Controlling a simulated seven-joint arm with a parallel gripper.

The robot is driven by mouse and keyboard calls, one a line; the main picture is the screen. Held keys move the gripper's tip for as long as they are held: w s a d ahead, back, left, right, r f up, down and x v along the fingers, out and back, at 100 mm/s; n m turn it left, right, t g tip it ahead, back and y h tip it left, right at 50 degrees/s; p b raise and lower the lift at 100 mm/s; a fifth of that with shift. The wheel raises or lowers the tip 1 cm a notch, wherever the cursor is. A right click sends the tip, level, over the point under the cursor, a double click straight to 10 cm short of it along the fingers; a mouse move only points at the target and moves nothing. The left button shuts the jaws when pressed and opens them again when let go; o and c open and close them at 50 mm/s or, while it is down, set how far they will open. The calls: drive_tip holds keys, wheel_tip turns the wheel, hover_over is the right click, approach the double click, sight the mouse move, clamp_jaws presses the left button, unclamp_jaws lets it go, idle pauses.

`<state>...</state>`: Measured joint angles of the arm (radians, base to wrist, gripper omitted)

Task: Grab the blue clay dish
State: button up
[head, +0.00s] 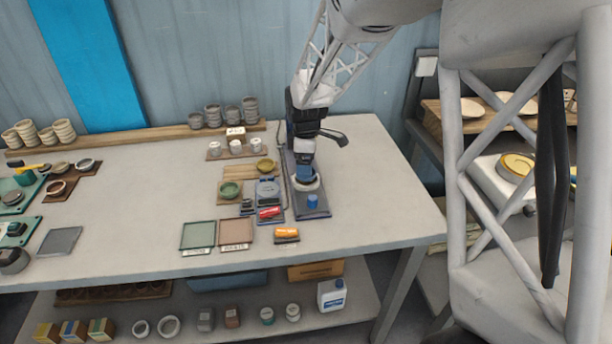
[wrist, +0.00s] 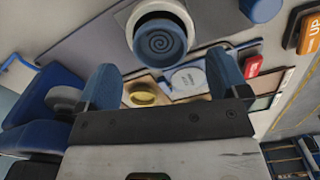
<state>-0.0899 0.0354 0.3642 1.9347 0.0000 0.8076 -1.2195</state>
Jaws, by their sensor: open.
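The blue clay dish (wrist: 160,41) is round with a spiral groove in its middle. In the wrist view it sits on a round white holder (wrist: 182,11) at the top of the picture. My gripper (wrist: 162,63) is open, its two blue fingers apart, with the dish ahead between the fingertip lines. I cannot tell whether a finger touches it. In the head view my gripper (head: 306,174) points down over the white holder (head: 317,185) on a grey base and hides most of the dish.
A blue knob (head: 313,202) stands on the base's front. A green bowl (head: 230,190), a yellow bowl (head: 265,166), a grey-blue scale (head: 268,187) and a red-topped item (head: 270,212) lie to the left. An orange box (head: 287,233) is at the front. The table's right side is clear.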

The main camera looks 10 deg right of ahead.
drive_tip(key=shift+f, duration=1.75)
drive_tip(key=c, duration=1)
drive_tip(key=shift+r, duration=0.2)
drive_tip(key=shift+r, duration=0.5)
wheel_tip(320, 180, up, 2)
drive_tip(key=shift+r, duration=0.1)
drive_tip(key=s+d+r, duration=0.1)
drive_tip(key=s, duration=1.5)
drive_tip(key=shift+d+r, duration=0.2)
drive_tip(key=shift+a, duration=0.1)
